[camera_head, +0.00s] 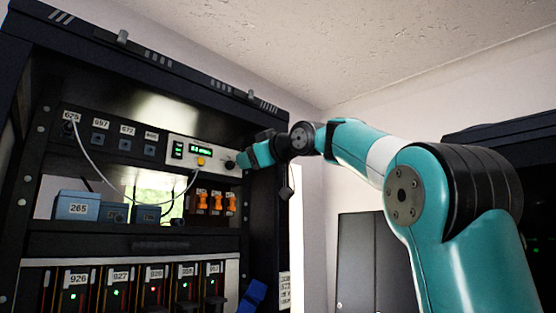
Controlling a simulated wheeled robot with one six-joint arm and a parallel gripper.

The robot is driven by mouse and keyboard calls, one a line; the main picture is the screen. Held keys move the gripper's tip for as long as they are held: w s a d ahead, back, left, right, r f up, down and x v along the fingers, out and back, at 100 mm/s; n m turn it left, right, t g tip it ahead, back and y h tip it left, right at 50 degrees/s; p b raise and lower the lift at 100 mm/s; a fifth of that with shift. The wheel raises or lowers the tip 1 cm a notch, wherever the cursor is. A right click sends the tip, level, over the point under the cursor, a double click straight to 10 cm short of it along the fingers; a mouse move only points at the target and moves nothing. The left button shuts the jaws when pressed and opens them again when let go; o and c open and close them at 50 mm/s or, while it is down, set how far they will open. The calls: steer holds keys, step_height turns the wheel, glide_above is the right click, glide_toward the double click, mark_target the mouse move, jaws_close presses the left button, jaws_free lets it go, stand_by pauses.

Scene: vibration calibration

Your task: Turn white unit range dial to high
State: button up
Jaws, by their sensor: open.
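The white unit (179,155) is a pale panel in the upper right of the black rack, with a small green-lit display (201,149) and a yellow knob (201,162). A dark round dial (230,164) sits at its right end; its pointer and range marks are too small to read. My gripper (243,159) is at the right end of the white unit, close to the dial. It is open. I cannot tell whether the fingers are around the dial or touching it, as the wrist hides part of that area.
A cable (90,160) runs from socket 625 across the rack. Blue boxes (77,206) and orange switches (202,199) stand on the shelf below. Numbered modules (76,278) with lights fill the bottom row. Dark cabinets (375,255) stand behind my arm at the right.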

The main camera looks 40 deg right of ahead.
steer(key=s+b, duration=0.2)
steer(key=s, duration=0.8)
steer(key=shift+d, duration=0.15)
steer(key=shift+s, duration=0.1)
steer(key=w+a+f+m+g+y, duration=0.1)
steer(key=w+a+f+g+y, duration=0.15)
steer(key=a+f, duration=0.65)
steer(key=w+a+f+g+y, duration=0.2)
steer(key=a+f+g, duration=0.2)
steer(key=f, duration=0.8)
steer(key=s+a+f+g, duration=0.3)
steer(key=s+a+f, duration=0.15)
steer(key=f, duration=0.35)
steer(key=s+a+f+g, duration=0.3)
steer(key=a+f, duration=0.3)
steer(key=f, duration=0.2)
steer(key=s+a+f+n+g, duration=0.1)
steer(key=s+f+g, duration=0.1)
steer(key=s+f, duration=0.4)
steer(key=s+a+f+g, duration=0.2)
steer(key=s+f+g, duration=0.1)
steer(key=s+f, duration=0.4)
steer(key=s+h, duration=0.1)
steer(key=s, duration=0.1)
steer(key=shift+s+a+f+n, duration=0.25)
steer(key=shift+s+n, duration=0.05)
steer(key=shift+n, duration=0.1)
steer(key=shift+g, duration=0.25)
